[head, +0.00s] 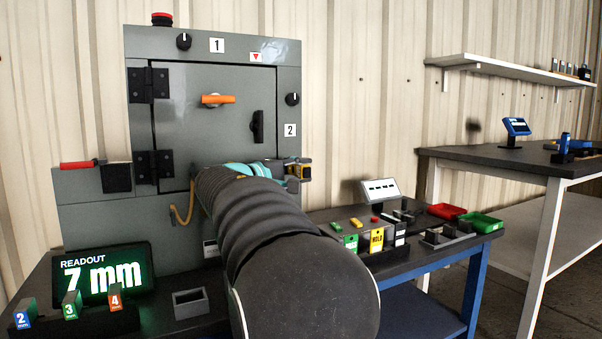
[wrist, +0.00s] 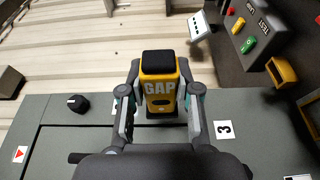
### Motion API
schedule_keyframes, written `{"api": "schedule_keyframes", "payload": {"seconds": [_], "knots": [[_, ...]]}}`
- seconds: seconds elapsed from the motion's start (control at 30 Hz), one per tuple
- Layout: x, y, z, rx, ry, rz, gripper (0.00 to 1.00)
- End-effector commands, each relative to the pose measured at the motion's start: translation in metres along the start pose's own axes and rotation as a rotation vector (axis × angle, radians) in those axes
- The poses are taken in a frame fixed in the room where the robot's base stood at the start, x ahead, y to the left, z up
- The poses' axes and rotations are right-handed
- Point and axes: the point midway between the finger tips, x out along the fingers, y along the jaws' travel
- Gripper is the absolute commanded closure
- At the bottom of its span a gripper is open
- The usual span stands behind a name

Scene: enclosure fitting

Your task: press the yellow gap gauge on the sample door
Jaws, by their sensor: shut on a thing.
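My gripper (wrist: 160,105) is shut on the yellow gap gauge (wrist: 158,90), which has a black cap and the word GAP. In the head view the gauge (head: 306,173) shows at the right edge of the grey cabinet, with my gripper (head: 292,172) around it. Whether the gauge touches the cabinet cannot be told. The sample door (head: 196,125) is closed, with an orange handle (head: 217,99) and a black latch (head: 257,127). Its lower part is hidden behind my arm. The readout (head: 103,274) shows 7 mm.
Labels 1 (head: 217,45), 2 (head: 290,130) and 3 (wrist: 223,130) mark the cabinet. A red lever (head: 78,165) sticks out left. Coloured blocks (head: 377,240) and red and green trays (head: 480,222) occupy the bench at right. A small grey open box (head: 190,303) stands in front.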

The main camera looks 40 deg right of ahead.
Motion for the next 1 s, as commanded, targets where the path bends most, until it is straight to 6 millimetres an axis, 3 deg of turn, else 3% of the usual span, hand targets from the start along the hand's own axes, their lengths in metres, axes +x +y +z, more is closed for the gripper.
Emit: {"api": "schedule_keyframes", "payload": {"seconds": [0.7, 1.0], "knots": [[0.017, 0.004, -0.056, 0.000, 0.000, 0.000, 1.00], [0.020, 0.001, -0.068, 0.000, 0.000, 0.001, 1.00]]}}
